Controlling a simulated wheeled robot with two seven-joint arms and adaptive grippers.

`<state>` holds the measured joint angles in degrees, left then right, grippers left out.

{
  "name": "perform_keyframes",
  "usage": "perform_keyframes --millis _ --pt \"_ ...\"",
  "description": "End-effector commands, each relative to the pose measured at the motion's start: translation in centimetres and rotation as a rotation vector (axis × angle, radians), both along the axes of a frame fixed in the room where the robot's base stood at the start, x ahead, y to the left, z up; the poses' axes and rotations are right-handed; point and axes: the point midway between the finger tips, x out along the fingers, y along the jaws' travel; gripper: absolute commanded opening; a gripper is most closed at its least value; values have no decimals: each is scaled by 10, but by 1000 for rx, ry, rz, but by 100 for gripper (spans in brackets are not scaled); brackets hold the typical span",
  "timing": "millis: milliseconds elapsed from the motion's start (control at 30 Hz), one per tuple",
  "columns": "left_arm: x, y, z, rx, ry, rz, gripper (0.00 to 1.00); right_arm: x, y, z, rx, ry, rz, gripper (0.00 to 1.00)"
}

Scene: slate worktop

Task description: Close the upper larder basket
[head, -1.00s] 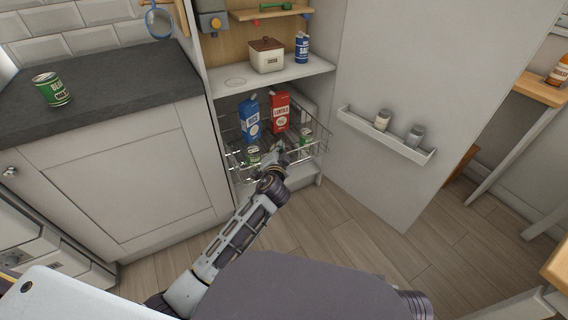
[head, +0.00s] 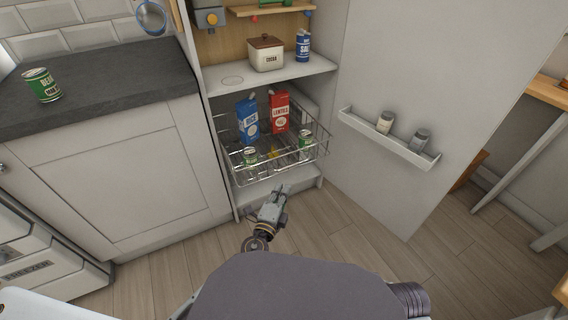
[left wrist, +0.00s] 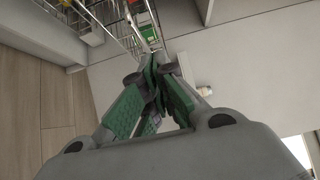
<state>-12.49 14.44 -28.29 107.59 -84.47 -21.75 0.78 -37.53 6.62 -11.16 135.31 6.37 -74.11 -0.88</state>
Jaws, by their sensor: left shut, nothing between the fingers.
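The upper larder basket (head: 290,158) is a wire basket in the open larder cupboard, pulled out past the cupboard front. My right gripper is not seen.
The open larder door (head: 400,90) stands to the right with a small rack (head: 388,138) holding two jars. A shelf above the basket holds a cream canister (head: 266,54) and a blue salt tin (head: 303,46). A dark worktop (head: 110,85) with a green can is at left.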

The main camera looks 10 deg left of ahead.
Motion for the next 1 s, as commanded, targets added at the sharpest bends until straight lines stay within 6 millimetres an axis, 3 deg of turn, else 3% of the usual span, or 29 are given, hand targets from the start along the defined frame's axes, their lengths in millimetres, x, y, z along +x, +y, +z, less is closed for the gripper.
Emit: perform_keyframes --millis 467,1000 --pt "5 0 0 -3 0 2 0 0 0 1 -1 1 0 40" --pt "47 -7 1 -4 1 2 0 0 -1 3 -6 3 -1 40"
